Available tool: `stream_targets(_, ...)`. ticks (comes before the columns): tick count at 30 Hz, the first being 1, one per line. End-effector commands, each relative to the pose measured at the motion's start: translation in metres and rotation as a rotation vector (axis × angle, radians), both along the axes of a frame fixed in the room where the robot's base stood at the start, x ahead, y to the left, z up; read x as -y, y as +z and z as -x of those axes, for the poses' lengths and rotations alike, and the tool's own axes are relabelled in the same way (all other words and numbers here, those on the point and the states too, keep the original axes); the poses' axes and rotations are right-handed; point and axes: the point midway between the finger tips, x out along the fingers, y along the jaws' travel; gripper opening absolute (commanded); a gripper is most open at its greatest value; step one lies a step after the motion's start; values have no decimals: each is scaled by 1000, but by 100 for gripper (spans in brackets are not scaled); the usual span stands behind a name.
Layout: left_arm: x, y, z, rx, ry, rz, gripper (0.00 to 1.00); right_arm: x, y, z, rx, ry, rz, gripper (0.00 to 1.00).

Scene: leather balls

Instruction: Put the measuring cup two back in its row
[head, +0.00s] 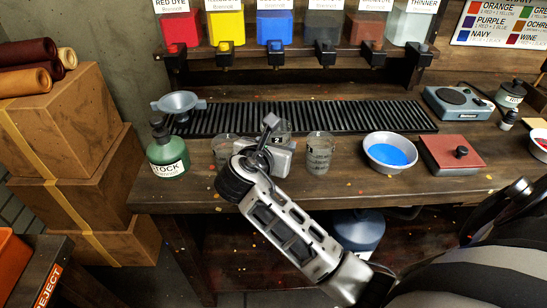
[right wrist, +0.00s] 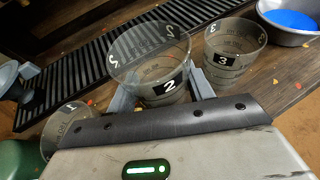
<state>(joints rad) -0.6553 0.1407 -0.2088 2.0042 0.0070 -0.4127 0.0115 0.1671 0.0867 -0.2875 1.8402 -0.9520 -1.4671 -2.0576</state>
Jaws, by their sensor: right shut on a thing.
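The clear measuring cup two (head: 283,128) is between the fingers of my right gripper (head: 276,152), which is shut on it. The right wrist view shows cup two (right wrist: 150,60) upright, its black label "2" facing me, with grey fingers at both sides. My gripper hides its lower part in the head view, and I cannot tell whether its base touches the bench. Clear cup three (head: 320,153) stands to its right, and clear cup one (head: 226,150) to its left; they also show in the wrist view, cup three (right wrist: 234,50) and cup one (right wrist: 68,128). My left gripper is out of view.
A green stock bottle (head: 168,155) and a grey funnel (head: 178,102) are left of the cups. A bowl of blue powder (head: 390,168) and a red-brown box (head: 457,152) are to the right. A black slotted rack (head: 350,117) runs behind, below several dye tanks.

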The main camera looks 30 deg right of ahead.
Motion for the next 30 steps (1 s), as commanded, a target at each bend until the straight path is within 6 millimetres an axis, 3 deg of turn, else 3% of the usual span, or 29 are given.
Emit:
stream_targets(9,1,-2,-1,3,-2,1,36,-3,-36,-5,-2,2,0,25)
stream_targets(21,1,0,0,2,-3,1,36,-3,-41,-5,-3,1,1,25)
stream_targets(22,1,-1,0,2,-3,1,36,-3,-41,-5,-1,1,0,60)
stream_targets(23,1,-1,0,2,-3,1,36,-3,-41,-5,-1,1,0,69)
stream_targets(24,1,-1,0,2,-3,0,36,-3,-40,-5,-1,1,0,74)
stream_targets(30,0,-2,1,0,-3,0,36,-2,-40,-5,-2,2,0,74)
